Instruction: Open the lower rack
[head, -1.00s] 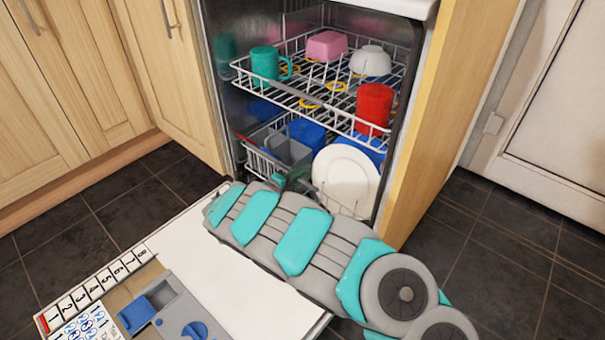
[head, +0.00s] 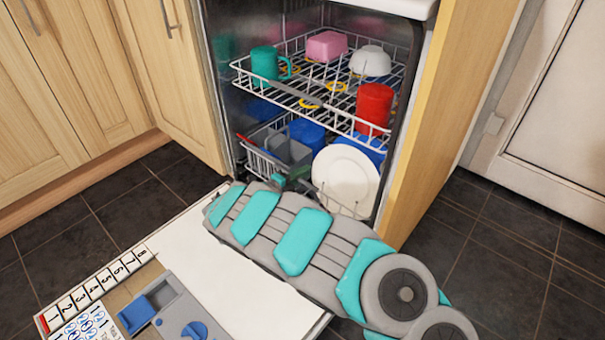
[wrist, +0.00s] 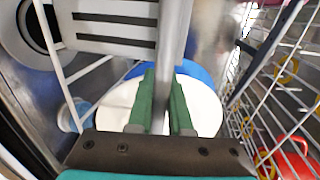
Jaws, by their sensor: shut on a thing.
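The lower rack (head: 252,160) sits inside the dishwasher, below the upper rack. It holds a grey cutlery basket (head: 287,152), a white plate (head: 346,178) and blue items. My gripper (wrist: 161,98) has its two green fingers on either side of a grey rail of the lower rack (wrist: 172,45), shut on it. In the head view my gripper (head: 290,178) is at the front of the lower rack, partly hidden by my arm. The plate lies behind the fingers in the wrist view (wrist: 203,108).
The upper rack (head: 290,92) holds a teal mug (head: 265,63), a red cup (head: 374,104), a pink bowl (head: 327,46) and a white bowl (head: 370,61). The dishwasher door (head: 205,262) is open flat beneath my arm. Wooden cabinets (head: 70,85) stand at left.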

